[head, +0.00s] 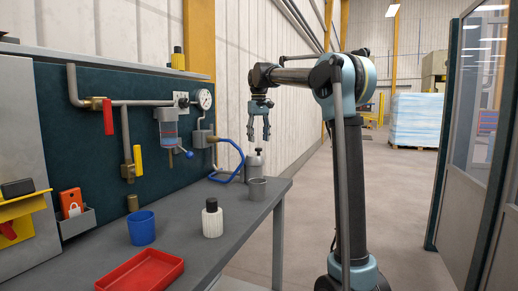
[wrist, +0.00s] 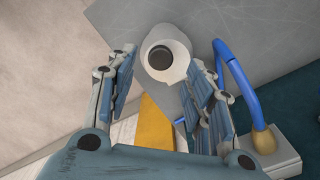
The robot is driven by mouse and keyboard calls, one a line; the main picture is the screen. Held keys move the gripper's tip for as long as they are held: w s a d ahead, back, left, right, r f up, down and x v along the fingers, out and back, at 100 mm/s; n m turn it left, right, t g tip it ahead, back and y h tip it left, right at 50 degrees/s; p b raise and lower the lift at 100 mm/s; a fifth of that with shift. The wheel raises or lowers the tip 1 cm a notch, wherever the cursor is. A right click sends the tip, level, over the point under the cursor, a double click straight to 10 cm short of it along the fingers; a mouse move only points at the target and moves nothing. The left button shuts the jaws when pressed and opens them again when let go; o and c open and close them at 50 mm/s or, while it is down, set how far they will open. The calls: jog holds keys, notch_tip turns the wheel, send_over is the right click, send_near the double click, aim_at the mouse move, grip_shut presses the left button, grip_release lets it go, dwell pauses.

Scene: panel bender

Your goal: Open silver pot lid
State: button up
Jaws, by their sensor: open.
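The silver pot (head: 253,169) stands upright near the far right end of the bench, with a small dark knob on its lid (head: 258,150). My gripper (head: 260,138) is open and empty, pointing down just above the knob, apart from it as far as I can tell. In the wrist view my gripper (wrist: 160,68) has its fingers spread on both sides of a pale round thing (wrist: 156,70) with a dark round middle. I cannot tell there whether this is the lid with its knob or an open cup.
A blue hose (head: 236,160) loops close to the pot's left. A white bottle (head: 212,220), a blue cup (head: 142,228) and a red tray (head: 142,272) are nearer. The bench edge is close on the right.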

aim_at(254, 156)
jog(key=shift+f, duration=2.3)
grip_shut()
